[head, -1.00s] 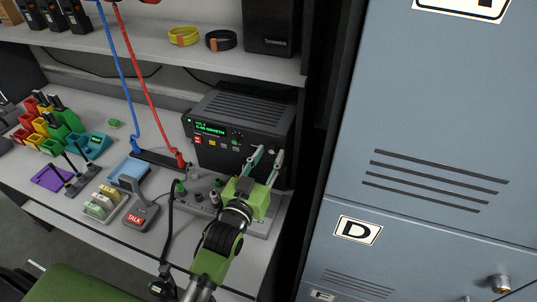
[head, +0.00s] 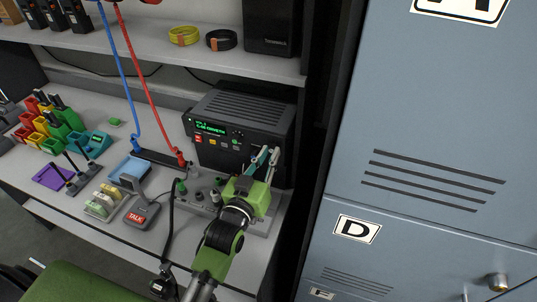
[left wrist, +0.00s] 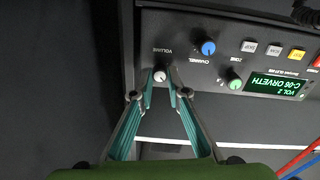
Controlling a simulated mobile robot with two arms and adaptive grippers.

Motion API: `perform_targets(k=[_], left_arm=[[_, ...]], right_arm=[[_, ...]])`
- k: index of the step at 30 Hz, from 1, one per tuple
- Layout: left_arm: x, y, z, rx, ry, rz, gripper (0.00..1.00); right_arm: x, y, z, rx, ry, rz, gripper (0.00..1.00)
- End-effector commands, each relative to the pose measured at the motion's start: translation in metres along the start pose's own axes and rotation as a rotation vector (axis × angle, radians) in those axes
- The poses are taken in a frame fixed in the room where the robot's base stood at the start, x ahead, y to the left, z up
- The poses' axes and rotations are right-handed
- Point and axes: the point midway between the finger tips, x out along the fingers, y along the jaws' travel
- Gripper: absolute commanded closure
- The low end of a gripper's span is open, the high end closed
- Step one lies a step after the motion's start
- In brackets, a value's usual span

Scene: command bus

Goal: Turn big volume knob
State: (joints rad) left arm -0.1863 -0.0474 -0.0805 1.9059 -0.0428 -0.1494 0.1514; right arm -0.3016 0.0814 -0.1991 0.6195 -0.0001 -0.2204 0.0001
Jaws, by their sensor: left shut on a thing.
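The radio (head: 243,110) is a dark box with a green display on the desk. Its volume knob (left wrist: 160,76) is small and pale, under the word VOLUME in the left wrist view, where the panel shows upside down. My left gripper (left wrist: 161,82) has its two teal-lined fingers on either side of this knob, shut on it. In the head view the left gripper (head: 268,156) reaches the lower right of the radio front and hides the knob. The display (left wrist: 274,86) reads VOL 2 with a channel line. My right gripper is not in view.
A blue channel knob (left wrist: 208,47) and a green zone knob (left wrist: 235,84) sit close beside the volume knob. Thin black stalks and a talk microphone (head: 143,212) stand on the desk. Blue-grey lockers (head: 430,130) bound the right side.

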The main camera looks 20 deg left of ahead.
Motion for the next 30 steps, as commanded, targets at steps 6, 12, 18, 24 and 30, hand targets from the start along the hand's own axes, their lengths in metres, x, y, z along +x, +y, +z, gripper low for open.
perform_targets(k=[6,12,18,24,30], left_arm=[[0.0,0.0,-0.002,-0.172,0.005,-0.001,1.0],[0.0,0.0,-0.002,-0.352,0.01,-0.001,1.0],[0.0,-0.001,-0.001,-0.512,0.015,0.0,1.0],[0.0,-0.001,0.0,-0.632,0.019,0.0,1.0],[0.0,-0.001,0.0,-0.704,0.021,0.001,1.0]], right_arm=[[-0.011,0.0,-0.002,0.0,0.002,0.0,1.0],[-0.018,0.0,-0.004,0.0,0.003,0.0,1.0],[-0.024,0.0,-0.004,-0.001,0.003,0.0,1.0],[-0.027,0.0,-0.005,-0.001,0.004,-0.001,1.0],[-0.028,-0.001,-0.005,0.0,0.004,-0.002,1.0]])
